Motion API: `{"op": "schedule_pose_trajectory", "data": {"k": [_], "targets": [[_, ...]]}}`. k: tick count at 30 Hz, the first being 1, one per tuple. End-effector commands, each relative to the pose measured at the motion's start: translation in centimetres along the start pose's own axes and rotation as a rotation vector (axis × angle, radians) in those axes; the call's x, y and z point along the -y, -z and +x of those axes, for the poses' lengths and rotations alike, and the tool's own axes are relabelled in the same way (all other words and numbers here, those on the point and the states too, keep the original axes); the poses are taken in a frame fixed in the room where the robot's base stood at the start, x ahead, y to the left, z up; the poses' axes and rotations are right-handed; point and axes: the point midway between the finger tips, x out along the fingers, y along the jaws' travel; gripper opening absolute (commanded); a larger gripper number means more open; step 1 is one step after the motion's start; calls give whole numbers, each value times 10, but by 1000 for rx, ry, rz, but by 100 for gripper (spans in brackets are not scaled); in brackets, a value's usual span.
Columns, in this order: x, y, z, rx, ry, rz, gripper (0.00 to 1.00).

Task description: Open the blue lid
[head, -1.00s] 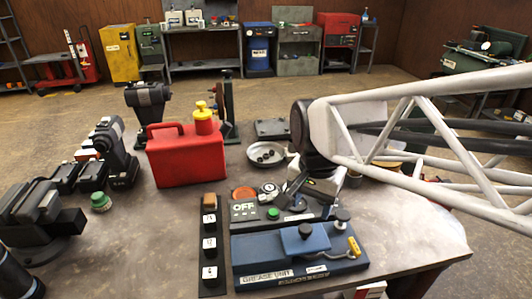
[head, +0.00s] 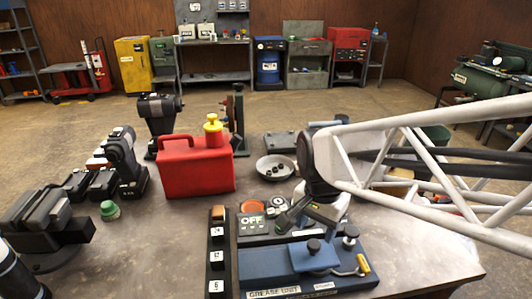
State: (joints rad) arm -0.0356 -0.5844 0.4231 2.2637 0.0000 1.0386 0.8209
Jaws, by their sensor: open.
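The blue grease unit (head: 262,264) sits at the table's front edge. Its raised blue lid (head: 314,260) lies flat, with a black knob (head: 313,246) on top; it looks closed. A second black knob (head: 350,231) stands behind it to the right, and a yellow-ended lever (head: 363,264) is at its right. My gripper (head: 288,219) is open, tilted down to the left, behind the lid and over the rear of the unit. It appears empty and apart from the lid. My wrist hides part of the table behind it.
An OFF panel (head: 251,225) and a strip of labelled blocks (head: 216,258) lie left of my gripper. A red can (head: 195,168) with a yellow cap and a bowl (head: 276,168) stand behind. Bare table (head: 150,245) lies at left; black machines stand farther left.

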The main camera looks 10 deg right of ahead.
Motion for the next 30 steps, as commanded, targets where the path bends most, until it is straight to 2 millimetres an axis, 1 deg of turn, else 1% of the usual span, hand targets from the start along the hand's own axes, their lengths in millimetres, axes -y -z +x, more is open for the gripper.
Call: {"op": "schedule_pose_trajectory", "data": {"k": [1, 6, 12, 17, 24, 25, 30], "targets": [[0, 0, 7, 1, -1, 0, 58], [0, 0, 28, 2, -2, 0, 58], [0, 0, 45, 2, -2, 0, 58], [0, 0, 50, 0, 0, 0, 58], [0, 0, 50, 0, 0, 0, 58], [0, 0, 50, 0, 0, 0, 57], [0, 0, 50, 0, 0, 0, 31]]}}
